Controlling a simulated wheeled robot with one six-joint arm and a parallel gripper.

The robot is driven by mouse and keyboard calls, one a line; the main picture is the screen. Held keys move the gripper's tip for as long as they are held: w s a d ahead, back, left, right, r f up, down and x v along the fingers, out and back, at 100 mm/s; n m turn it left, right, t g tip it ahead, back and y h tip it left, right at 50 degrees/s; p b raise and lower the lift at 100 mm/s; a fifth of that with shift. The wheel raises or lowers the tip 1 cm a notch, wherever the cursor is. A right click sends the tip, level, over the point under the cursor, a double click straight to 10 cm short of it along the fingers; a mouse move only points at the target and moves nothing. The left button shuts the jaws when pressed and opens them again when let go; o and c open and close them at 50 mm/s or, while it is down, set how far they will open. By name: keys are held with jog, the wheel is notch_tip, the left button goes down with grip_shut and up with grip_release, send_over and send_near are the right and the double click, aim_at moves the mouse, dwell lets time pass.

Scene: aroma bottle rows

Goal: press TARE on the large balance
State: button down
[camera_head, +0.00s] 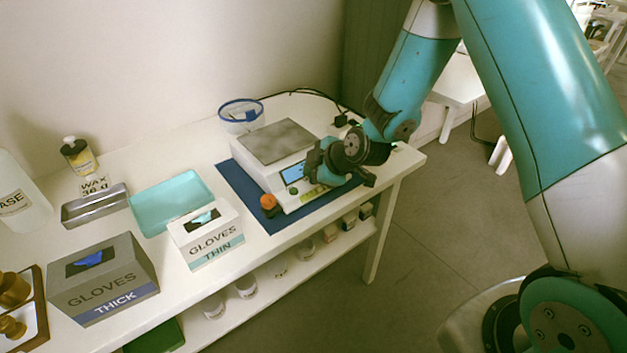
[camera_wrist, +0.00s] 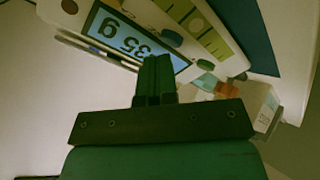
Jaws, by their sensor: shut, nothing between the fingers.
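The large balance (camera_head: 275,150) stands on a blue mat, with a grey weighing plate on top and a lit blue display (camera_head: 293,172) on its front. In the wrist view the display (camera_wrist: 125,38) appears upside down, its digits partly cut off, with "35 g" legible. Oval dark buttons (camera_wrist: 172,39) and a yellow-green label strip lie beside it; I cannot read which button is TARE. My gripper (camera_wrist: 157,66) is shut and empty, its fingertips overlapping the display's edge in the picture. In the head view my gripper (camera_head: 312,170) is over the balance's front right; contact cannot be told.
An orange-topped item (camera_head: 268,202) stands by the balance's front left corner. A thin gloves box (camera_head: 207,240), thick gloves box (camera_head: 105,285), teal tray (camera_head: 170,200) and metal tin (camera_head: 95,206) are to the left. A blue-rimmed clear container (camera_head: 241,112) is behind the balance.

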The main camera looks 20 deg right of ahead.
jog(key=shift+f+b, duration=0.4)
jog(key=shift+b, duration=0.1)
dwell(0.4)
jog(key=shift+r, duration=0.1)
jog(key=shift+r+p, duration=0.5)
jog(key=shift+r, duration=0.25)
jog(key=shift+r+p, duration=1.5)
jog(key=shift+r, duration=1)
